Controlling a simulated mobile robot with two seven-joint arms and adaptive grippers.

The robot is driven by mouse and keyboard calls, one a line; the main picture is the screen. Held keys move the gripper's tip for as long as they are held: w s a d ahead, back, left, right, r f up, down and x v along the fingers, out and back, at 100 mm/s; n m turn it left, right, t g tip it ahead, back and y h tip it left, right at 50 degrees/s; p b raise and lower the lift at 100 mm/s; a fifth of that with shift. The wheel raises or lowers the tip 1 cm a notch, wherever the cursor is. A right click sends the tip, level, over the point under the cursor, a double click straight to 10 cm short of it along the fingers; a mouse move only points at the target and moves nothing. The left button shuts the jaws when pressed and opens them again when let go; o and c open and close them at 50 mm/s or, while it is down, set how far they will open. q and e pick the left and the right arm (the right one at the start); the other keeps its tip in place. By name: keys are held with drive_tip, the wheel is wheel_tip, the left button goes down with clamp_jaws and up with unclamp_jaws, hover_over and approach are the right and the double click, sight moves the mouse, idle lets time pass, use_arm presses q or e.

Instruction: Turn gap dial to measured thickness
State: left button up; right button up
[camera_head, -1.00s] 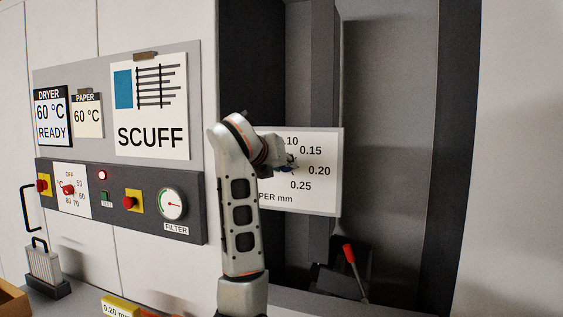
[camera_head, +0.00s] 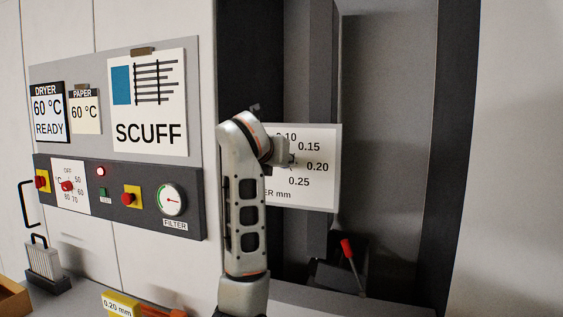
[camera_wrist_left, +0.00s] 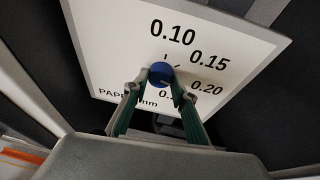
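The gap dial is a blue round knob (camera_wrist_left: 160,73) on a white plate (camera_head: 325,190) marked 0.10, 0.15, 0.20 and 0.25. Its pointer direction cannot be made out. My left gripper (camera_wrist_left: 163,82) has one finger on each side of the knob, the tips appearing to touch it. In the head view my left wrist hides the knob and part of the plate. A yellow gauge (camera_head: 121,305) reading 0.20 mm shows at the bottom edge. My right gripper is not in view.
A control panel (camera_head: 120,222) with red knobs, a lit red lamp and a filter gauge (camera_head: 171,200) is left of my arm. A red-tipped lever (camera_head: 347,250) stands below right of the plate. The recess right of the plate is open.

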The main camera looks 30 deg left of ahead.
use_arm(q)
drive_tip(key=o, duration=0.4)
drive_tip(key=v, duration=1.2)
idle(0.3)
idle(0.4)
